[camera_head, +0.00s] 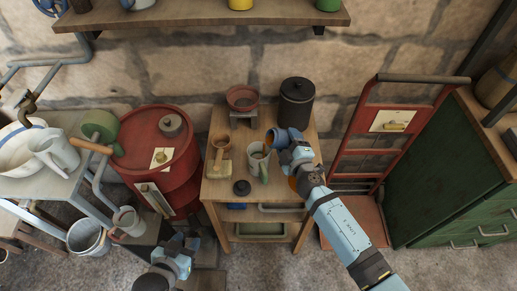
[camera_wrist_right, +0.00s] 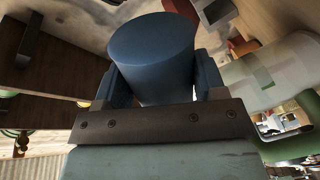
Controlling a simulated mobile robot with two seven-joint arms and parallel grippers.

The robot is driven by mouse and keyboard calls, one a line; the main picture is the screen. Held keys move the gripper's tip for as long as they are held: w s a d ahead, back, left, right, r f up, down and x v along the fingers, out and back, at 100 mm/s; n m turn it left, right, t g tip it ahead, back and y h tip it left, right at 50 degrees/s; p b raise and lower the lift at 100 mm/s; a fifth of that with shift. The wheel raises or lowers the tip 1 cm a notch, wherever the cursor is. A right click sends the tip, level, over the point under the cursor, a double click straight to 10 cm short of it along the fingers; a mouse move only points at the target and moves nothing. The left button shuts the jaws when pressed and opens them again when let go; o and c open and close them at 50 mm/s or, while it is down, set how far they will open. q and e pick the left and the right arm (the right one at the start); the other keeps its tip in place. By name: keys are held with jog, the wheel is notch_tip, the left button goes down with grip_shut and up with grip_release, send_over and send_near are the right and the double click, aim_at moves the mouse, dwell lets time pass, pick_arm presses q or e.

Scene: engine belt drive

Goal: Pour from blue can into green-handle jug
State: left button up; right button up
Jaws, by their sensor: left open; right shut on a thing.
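My right gripper (camera_head: 291,147) is shut on the blue can (camera_head: 276,138) over the small wooden table. The can is tilted, with its mouth toward the left. It fills the middle of the right wrist view (camera_wrist_right: 153,62), between the two fingers. The pale jug (camera_head: 257,154) stands upright on the table, just left of and below the can in the picture. Its green handle (camera_head: 264,174) points toward the front. Whether liquid is flowing cannot be made out. My left gripper (camera_head: 181,250) is open and empty, low in front of the red drum.
The small wooden table (camera_head: 232,190) also holds a dark lidded canister (camera_head: 296,101), a red bowl on a scale (camera_head: 242,98), a wooden-topped item (camera_head: 220,146) and a black knob-like piece (camera_head: 241,187). A red drum (camera_head: 180,185) stands left, a red hand truck (camera_head: 363,148) right.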

aim_at(284, 139)
jog(key=shift+r+n+p, duration=0.25)
jog(key=shift+n+p, duration=0.05)
jog(key=shift+n, duration=0.1)
dwell(0.3)
jog(key=shift+r+n+p, duration=0.35)
jog(key=shift+n, duration=0.15)
dwell(0.6)
jog(key=shift+s+a+r+n+p, duration=0.15)
jog(key=shift+a+r+n+p, duration=0.45)
jog(key=shift+n, duration=0.2)
dwell(1.5)
jog(key=shift+f+h, duration=0.15)
jog(key=shift+h, duration=0.15)
